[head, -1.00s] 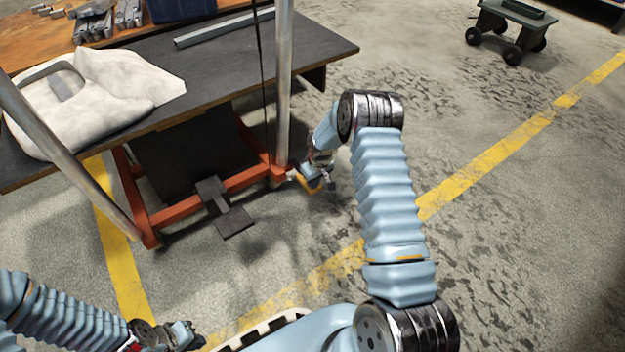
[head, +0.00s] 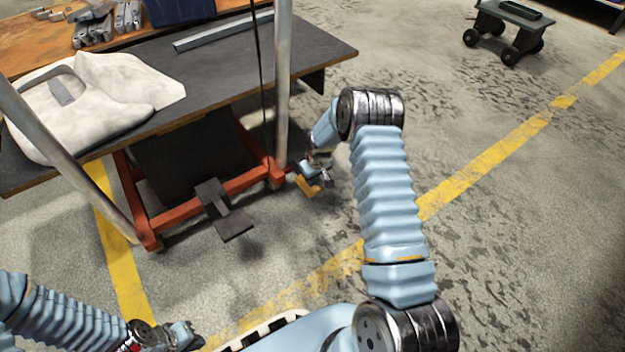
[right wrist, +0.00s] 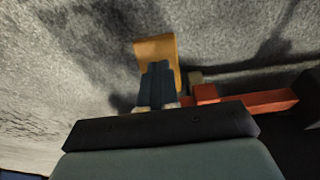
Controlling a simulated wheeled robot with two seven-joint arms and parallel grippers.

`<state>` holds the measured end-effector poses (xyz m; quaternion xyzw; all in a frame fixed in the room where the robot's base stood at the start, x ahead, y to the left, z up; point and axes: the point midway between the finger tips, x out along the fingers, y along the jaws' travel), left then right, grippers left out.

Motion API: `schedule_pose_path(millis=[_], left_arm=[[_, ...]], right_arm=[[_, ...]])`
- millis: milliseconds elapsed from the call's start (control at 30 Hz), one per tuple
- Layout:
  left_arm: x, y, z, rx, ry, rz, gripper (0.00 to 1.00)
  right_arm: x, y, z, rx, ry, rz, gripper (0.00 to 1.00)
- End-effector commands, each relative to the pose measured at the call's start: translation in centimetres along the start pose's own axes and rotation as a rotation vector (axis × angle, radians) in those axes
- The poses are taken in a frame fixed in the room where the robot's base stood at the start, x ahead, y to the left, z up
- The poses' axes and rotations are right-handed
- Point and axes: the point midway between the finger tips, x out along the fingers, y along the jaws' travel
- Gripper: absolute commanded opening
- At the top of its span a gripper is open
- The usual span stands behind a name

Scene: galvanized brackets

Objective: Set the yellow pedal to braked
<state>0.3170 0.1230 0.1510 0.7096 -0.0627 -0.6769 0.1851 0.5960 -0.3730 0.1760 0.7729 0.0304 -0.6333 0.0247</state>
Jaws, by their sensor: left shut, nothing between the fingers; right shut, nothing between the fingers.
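The yellow pedal (head: 306,187) sits low at the right front corner of the orange cart frame (head: 205,200), by a caster. It also shows in the right wrist view (right wrist: 155,49), just beyond my fingertips. My right gripper (head: 326,178) is shut and empty, close beside the pedal in the head view. In the right wrist view its dark fingers (right wrist: 157,82) overlap the lower part of the pedal, and I cannot tell whether they touch it. My left gripper (head: 192,332) is shut and empty at the lower left, far from the pedal.
A black pedal-like plate (head: 232,224) sticks out from the cart's front. A dark table top (head: 235,75) with a white cloth (head: 110,95) and a metal bar (head: 215,32) stands above, with grey posts. Open floor lies to the right, and a small wheeled cart (head: 510,28) stands far back.

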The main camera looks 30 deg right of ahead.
Motion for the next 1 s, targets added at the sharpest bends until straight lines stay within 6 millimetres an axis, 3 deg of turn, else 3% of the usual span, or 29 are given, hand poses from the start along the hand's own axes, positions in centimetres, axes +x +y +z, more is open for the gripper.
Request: schedule_pose_path(millis=[267,600,800,1000], left_arm=[[-2.5,1.0,0.1,0.001,-0.005,0.001,0.00],[-3.2,1.2,0.1,0.001,-0.005,-0.001,0.00],[-3.4,1.2,0.0,0.001,-0.004,-0.002,0.00],[-3.4,1.2,0.0,0.001,-0.004,-0.002,0.00]], right_arm=[[-4.7,-0.2,-1.1,-0.002,0.001,0.000,0.00],[-11.0,-0.2,2.0,-0.001,0.001,0.000,0.00],[-12.7,-0.2,2.9,-0.001,0.000,0.000,0.00],[-12.9,-0.2,3.1,-0.001,-0.001,0.000,0.00]])
